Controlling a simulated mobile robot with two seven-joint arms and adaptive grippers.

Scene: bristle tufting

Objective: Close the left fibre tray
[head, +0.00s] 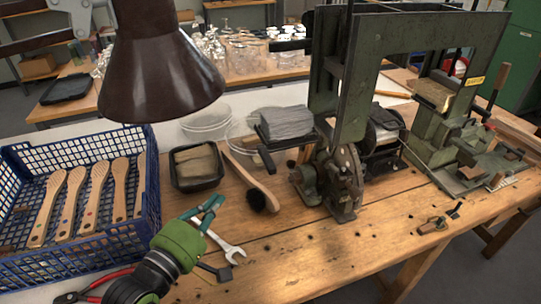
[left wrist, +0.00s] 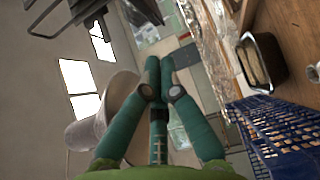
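The left fibre tray (head: 287,140), dark and heaped with grey fibre (head: 286,123), sticks out at the left side of the green machine (head: 340,75). A dark handle (head: 267,160) hangs at its front. The tray looks pulled out; its mount is partly hidden. My left gripper (head: 217,201), green with teal fingers, is over the bench, left of and nearer than the tray, apart from it. In the left wrist view its fingertips (left wrist: 160,65) are together with nothing seen between them. My right gripper is in neither view.
A blue crate (head: 85,238) with brush handles stands left of my gripper. A black tub (head: 197,183) of tan fibre, a brush (head: 262,198) and a wrench (head: 220,245) lie near. A brown lamp shade (head: 160,70) hangs above.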

